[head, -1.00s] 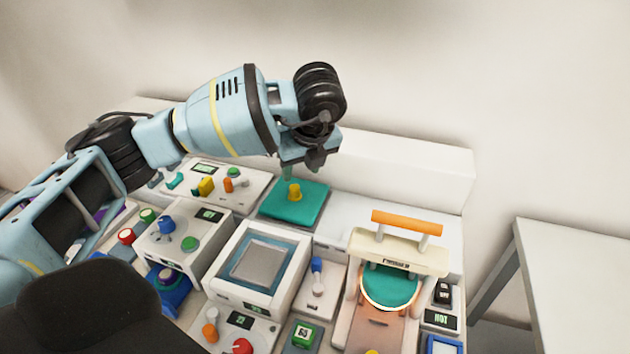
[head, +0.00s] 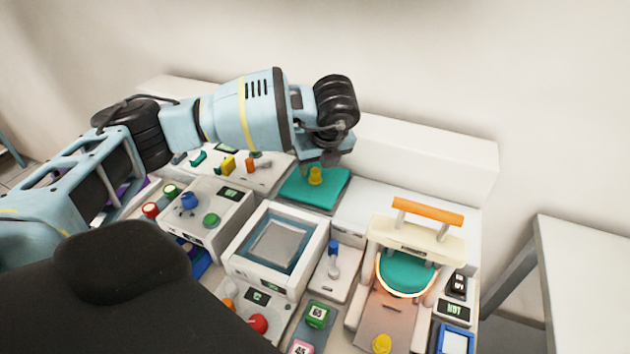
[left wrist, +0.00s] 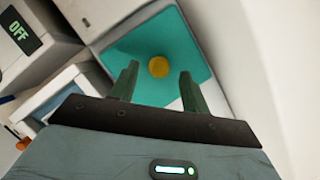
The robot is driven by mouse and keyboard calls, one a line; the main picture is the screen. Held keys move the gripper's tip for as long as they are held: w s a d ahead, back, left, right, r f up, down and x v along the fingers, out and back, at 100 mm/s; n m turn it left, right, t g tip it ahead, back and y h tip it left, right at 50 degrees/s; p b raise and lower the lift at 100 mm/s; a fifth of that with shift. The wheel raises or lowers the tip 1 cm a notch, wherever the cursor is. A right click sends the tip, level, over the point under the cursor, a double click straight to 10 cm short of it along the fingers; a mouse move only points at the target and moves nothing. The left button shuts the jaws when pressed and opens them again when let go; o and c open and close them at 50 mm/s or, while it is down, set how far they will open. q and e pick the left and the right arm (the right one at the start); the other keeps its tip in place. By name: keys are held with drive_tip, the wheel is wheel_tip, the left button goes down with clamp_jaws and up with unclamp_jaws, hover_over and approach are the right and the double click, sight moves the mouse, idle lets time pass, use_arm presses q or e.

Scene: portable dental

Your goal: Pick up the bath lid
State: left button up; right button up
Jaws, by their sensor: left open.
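The bath lid is a flat teal square plate (head: 316,196) with a round yellow knob (head: 316,176), lying at the back of the bench. It also shows in the left wrist view as a teal plate (left wrist: 135,50) with the yellow knob (left wrist: 158,67) in its middle. My left gripper (left wrist: 155,82) is open and empty. Its two green fingers stand apart, with the knob seen between and just beyond their tips. In the head view the left gripper (head: 318,166) is just above the lid, partly hidden by my wrist. My right gripper is not in view.
An open square bath box (head: 278,246) stands in front of the lid. To the right is a press-like device (head: 415,240) with an orange handle (head: 428,210) and a glowing ring. A control box with knobs (head: 205,215) stands left. A white wall ledge (head: 430,155) runs behind.

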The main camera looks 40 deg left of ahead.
use_arm(q)
drive_tip(key=shift+x, duration=0.9)
drive_tip(key=shift+w, duration=0.1)
clamp_jaws()
drive_tip(key=shift+r, duration=0.15)
